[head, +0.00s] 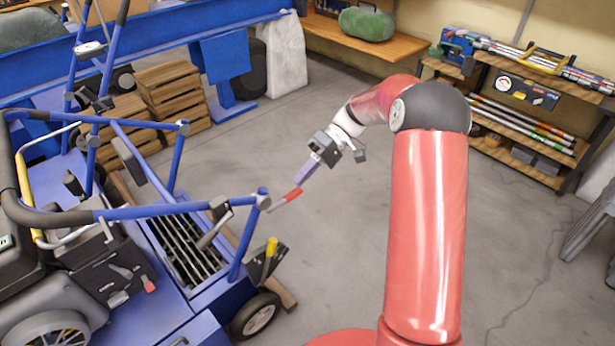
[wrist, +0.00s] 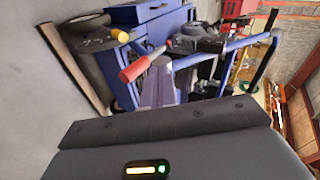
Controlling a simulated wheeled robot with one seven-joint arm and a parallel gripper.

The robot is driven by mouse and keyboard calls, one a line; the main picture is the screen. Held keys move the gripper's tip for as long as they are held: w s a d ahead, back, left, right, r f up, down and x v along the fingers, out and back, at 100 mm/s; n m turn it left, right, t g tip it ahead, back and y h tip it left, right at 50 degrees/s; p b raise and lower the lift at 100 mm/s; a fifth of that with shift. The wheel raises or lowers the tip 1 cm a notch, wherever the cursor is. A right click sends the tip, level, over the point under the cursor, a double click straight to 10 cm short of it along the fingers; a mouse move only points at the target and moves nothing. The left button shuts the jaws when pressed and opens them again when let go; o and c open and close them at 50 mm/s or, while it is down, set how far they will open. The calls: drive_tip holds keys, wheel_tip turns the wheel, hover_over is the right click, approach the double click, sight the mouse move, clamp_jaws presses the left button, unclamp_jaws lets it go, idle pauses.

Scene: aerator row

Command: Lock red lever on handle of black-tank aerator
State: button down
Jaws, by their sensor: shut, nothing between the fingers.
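The red lever (head: 292,195) sticks out to the right from the corner joint of the blue handle (head: 170,211) of the aerator at left. Its red grip is at the free end of a grey metal rod. In the wrist view the red lever (wrist: 137,69) lies just left of my fingertips, slanting up to the right. My gripper (head: 303,179) is shut and empty, just above the lever's red tip in the head view. It also shows in the wrist view (wrist: 160,66). I cannot tell whether the fingers touch the lever.
A yellow-topped lever (head: 271,247) stands on the aerator beside a black wheel (head: 256,315). Wooden crates (head: 170,90) and another blue machine (head: 225,65) stand behind. A shelf (head: 525,120) is at the back right. The grey floor (head: 330,245) around my arm is mostly clear.

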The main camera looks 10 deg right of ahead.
drive_tip(key=v, duration=1)
drive_tip(key=shift+d+r+b, duration=0.15)
drive_tip(key=shift+d+b, duration=0.05)
drive_tip(key=shift+b, duration=0.15)
drive_tip(key=s+a+r+m+t+h, duration=0.2)
drive_tip(key=s+r+h, duration=0.15)
drive_tip(key=s, duration=0.35)
drive_tip(key=s+a+r+m+t+h, duration=0.2)
drive_tip(key=s+r+t+h, duration=0.1)
drive_tip(key=s+r, duration=0.3)
drive_tip(key=s+d+f+m+t+h, duration=0.1)
drive_tip(key=s+m+t+h, duration=0.1)
drive_tip(key=s, duration=0.6)
drive_tip(key=s+d+f+m+t+h, duration=0.1)
drive_tip(key=s+t, duration=0.3)
drive_tip(key=s, duration=0.5)
drive_tip(key=shift+d+f+m+h, duration=0.35)
drive_tip(key=shift+d+f+m, duration=0.15)
drive_tip(key=shift+d, duration=0.2)
drive_tip(key=shift+s+d, duration=0.1)
drive_tip(key=shift+s, duration=0.05)
